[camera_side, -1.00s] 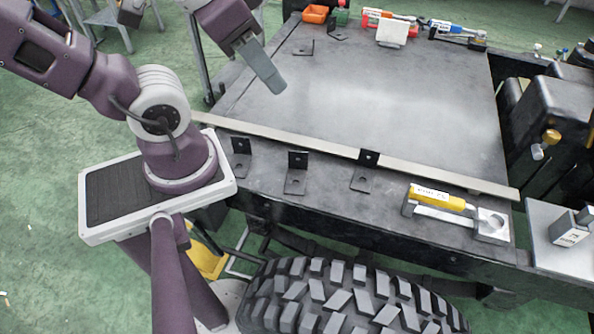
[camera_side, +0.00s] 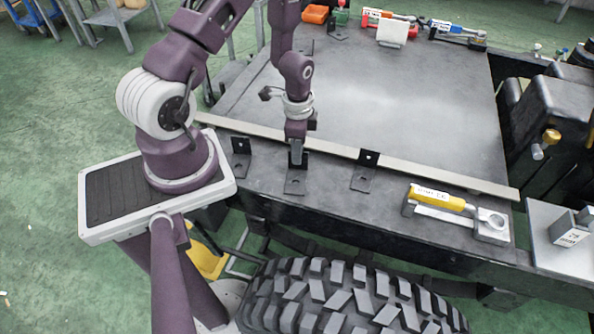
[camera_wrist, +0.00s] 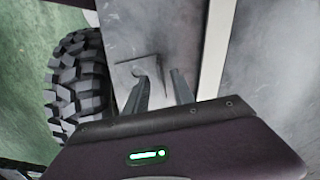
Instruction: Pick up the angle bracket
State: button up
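Three black angle brackets stand in a row along the near strip of the bench: a left one (camera_side: 241,167), a middle one (camera_side: 295,187) and a right one (camera_side: 363,180). Each has a flat foot with a hole and an upright plate. My gripper (camera_side: 297,158) points down at the middle bracket's upright plate and partly hides it. In the wrist view, the fingers of my gripper (camera_wrist: 160,82) are spread apart beside the middle bracket's foot (camera_wrist: 128,70). Whether they touch its upright plate is unclear.
A pale rail (camera_side: 430,175) runs along the bench behind the brackets. A yellow-handled tool (camera_side: 440,198) lies to the right. A large tyre (camera_side: 345,300) stands below the front edge. The bench middle is clear.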

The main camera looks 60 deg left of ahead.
aim_at(298, 169)
notch_tip(298, 169, down, 5)
jog(key=shift+w+a+r, duration=0.1)
jog(key=shift+r, duration=0.1)
jog(key=shift+c, duration=0.4)
grip_shut()
jog(key=shift+r, duration=0.1)
